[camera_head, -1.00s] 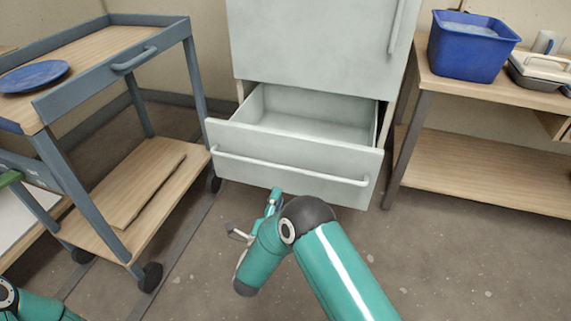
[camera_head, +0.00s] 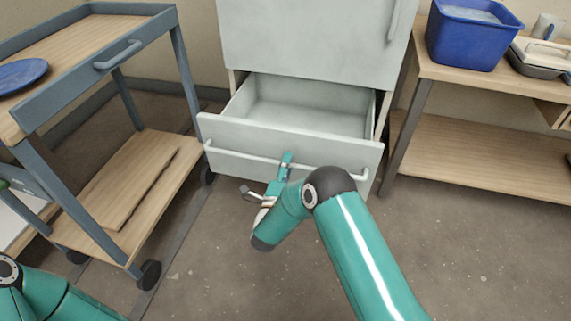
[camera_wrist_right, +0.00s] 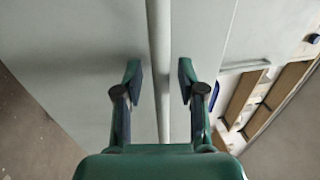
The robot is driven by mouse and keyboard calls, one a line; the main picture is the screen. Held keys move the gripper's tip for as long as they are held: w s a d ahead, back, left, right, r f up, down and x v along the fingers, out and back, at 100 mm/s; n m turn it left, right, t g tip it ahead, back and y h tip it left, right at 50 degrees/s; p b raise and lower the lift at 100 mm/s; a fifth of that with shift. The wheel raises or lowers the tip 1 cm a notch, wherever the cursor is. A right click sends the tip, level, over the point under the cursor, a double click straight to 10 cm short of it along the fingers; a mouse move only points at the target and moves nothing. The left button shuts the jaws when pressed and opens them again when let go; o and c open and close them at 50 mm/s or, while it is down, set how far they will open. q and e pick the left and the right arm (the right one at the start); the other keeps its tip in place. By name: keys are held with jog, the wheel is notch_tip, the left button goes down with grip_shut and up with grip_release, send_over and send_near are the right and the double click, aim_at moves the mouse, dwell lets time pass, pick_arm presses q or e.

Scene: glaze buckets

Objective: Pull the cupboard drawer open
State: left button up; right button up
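The cupboard drawer (camera_head: 236,133) stands out from the pale grey cupboard (camera_head: 312,40), its empty inside showing. Its long bar handle (camera_head: 232,155) runs across the front. My right gripper (camera_head: 286,160) is at the middle of the handle in the head view. In the right wrist view the gripper (camera_wrist_right: 160,80) is open, one finger on each side of the handle bar (camera_wrist_right: 159,40), with gaps on both sides. I cannot tell how deep the bar sits between the fingers.
A blue-grey trolley (camera_head: 150,30) with a blue plate (camera_head: 22,74) stands left of the drawer. A wooden bench (camera_head: 470,75) with a blue tub (camera_head: 470,35) stands to the right. The floor (camera_head: 230,270) before the drawer is clear apart from my arm.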

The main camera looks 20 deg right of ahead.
grip_shut()
jog(key=shift+f, duration=0.1)
jog(key=x, duration=0.1)
jog(key=b+x, duration=0.1)
jog(key=x, duration=0.1)
jog(key=shift+w+d+f+b, duration=0.1)
jog(key=shift+w+f+b, duration=0.05)
jog(key=shift+f+b, duration=0.2)
jog(key=shift+o, duration=0.7)
grip_release()
